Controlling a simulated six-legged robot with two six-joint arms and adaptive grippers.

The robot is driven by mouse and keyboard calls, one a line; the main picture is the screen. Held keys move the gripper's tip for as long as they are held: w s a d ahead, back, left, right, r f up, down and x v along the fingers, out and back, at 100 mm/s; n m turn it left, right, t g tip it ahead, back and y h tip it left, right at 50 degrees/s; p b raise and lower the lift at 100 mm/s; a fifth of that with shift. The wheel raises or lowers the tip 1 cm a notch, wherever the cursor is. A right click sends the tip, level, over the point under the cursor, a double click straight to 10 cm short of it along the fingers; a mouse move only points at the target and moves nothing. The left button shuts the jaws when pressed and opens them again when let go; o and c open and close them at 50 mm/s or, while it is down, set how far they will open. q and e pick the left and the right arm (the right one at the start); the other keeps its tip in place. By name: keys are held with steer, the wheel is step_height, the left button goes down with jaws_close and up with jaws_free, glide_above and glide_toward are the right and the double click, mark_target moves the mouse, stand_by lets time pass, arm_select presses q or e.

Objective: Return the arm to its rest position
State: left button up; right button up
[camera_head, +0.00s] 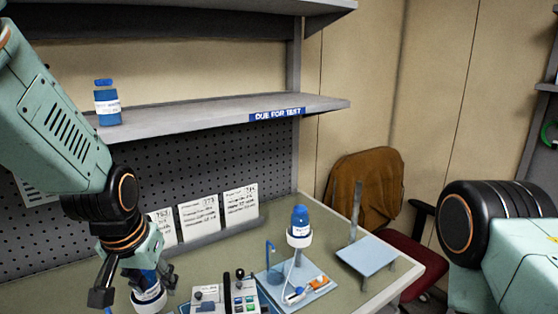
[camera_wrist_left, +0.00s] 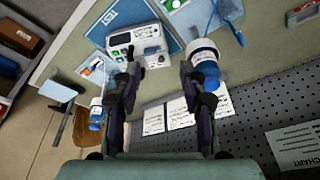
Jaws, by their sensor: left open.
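My left arm comes in from the left, and its open left gripper (camera_head: 135,286) points down over the bench. In the left wrist view the gripper (camera_wrist_left: 158,72) has its fingers spread apart with nothing held between them. A blue and white bottle (camera_head: 149,296) stands close to the gripper, partly hidden by it. In the wrist view this bottle (camera_wrist_left: 205,52) shows beside and partly behind the right-hand finger; I cannot tell whether they touch. My right arm shows at the right edge, but its gripper is out of view.
A pump device (camera_head: 226,297) sits near the gripper on the bench. A stand with another blue bottle (camera_head: 300,222) is right of it, then a pale blue plate (camera_head: 367,256). A bottle (camera_head: 107,104) stands on the shelf (camera_head: 220,114) above. Cards (camera_head: 198,217) line the pegboard.

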arm_select(q)
steer(key=s+f+g, duration=0.1)
steer(key=s+f, duration=0.4)
steer(key=f, duration=0.4)
steer(key=s+f+g, duration=0.1)
steer(key=s+f, duration=0.4)
steer(key=f, duration=0.4)
steer(key=s+f+g, duration=0.1)
steer(key=s+f, duration=0.4)
steer(key=s, duration=0.5)
steer(key=s+f+g, duration=0.1)
steer(key=s+f, duration=0.4)
steer(key=s, duration=0.5)
step_height(320, 180, down, 23)
steer(key=b, duration=2.3)
steer(key=shift+s+a+f+n+t, duration=0.15)
steer(key=shift+s+a+n+t, duration=0.15)
steer(key=shift+n, duration=0.1)
arm_select(e)
step_height(320, 180, down, 23)
steer(key=s, duration=0.1)
steer(key=shift+s+d, duration=0.15)
arm_select(q)
steer(key=shift+w, duration=0.2)
arm_select(e)
steer(key=shift+w+f, duration=0.15)
steer(key=shift+w, duration=0.05)
